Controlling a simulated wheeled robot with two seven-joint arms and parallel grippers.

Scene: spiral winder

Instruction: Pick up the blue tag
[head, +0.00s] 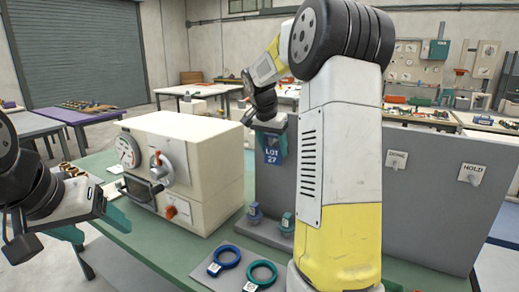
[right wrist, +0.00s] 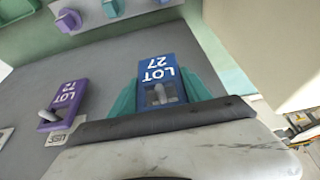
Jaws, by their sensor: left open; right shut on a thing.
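The blue tag, marked LOT 27, shows in the head view (head: 272,157) in front of the grey upright panel (head: 425,195). In the right wrist view the blue tag (right wrist: 157,72) sits between the teal fingers of my right gripper (right wrist: 160,96), which is shut on it. A grey peg shows at the tag's opening, so the tag appears to be still on its peg. In the head view my right gripper (head: 274,140) is partly hidden by its own arm. My left gripper (head: 97,228) is open and empty at the left, beside the cream machine.
A purple tag (right wrist: 63,103) hangs on a peg beside the blue one. A cream machine (head: 205,160) with a gauge and handles stands left of the panel.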

